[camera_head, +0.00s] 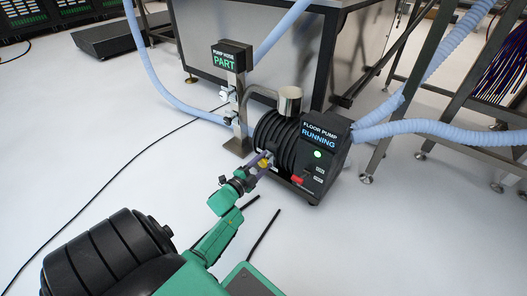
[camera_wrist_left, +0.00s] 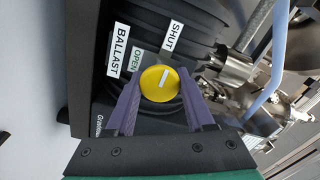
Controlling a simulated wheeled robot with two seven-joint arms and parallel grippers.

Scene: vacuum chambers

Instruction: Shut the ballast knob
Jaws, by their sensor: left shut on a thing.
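The yellow ballast knob (camera_wrist_left: 158,86) is round with a white mark on its face. In the left wrist view the mark points up and slightly right, towards the SHUT label (camera_wrist_left: 172,36); the OPEN label (camera_wrist_left: 137,60) lies to its left. The knob shows small in the head view (camera_head: 264,162) on the side of the black floor pump (camera_head: 326,166). My left gripper (camera_head: 262,164) is shut on the knob, a purple finger on each side. The pump's display reads RUNNING with a green light. My right gripper is not in view.
A post with a PUMP HOSE PART sign (camera_head: 231,57) stands behind the pump. Pale blue hoses (camera_head: 440,131) run right and behind. A red switch (camera_head: 298,179) is low on the pump. A black cable crosses the floor at left. The floor in front is mostly clear.

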